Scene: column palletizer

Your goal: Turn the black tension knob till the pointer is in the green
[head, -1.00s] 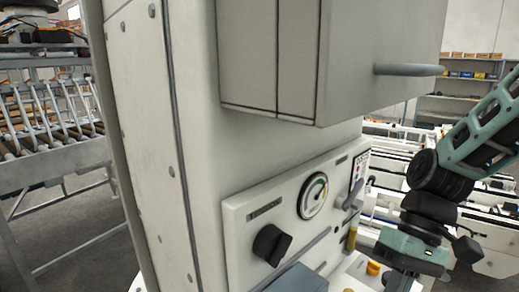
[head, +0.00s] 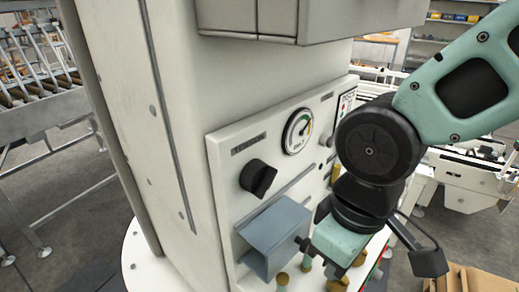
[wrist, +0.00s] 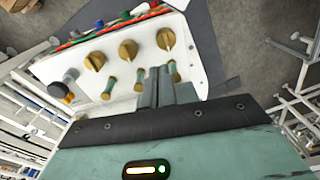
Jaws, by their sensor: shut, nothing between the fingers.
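The black tension knob (head: 258,178) sticks out from the white control panel (head: 222,165) in the head view. The round gauge (head: 297,131) is above and to the right of it, with a dark pointer and a coloured arc. The picture is too small to tell for sure which colour the pointer is on. My gripper (head: 301,243) is below and to the right of the black knob, apart from it, beside a blue-grey box. In the wrist view its two fingers (wrist: 166,88) are together and empty. I cannot surely make out the black knob there.
The blue-grey box (head: 272,236) juts from the panel below the knob. Several brass knobs (wrist: 128,50) and green-handled parts (wrist: 109,87) stand close to my fingers. A white cabinet (head: 310,18) overhangs the panel. Open floor (head: 75,225) lies at left.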

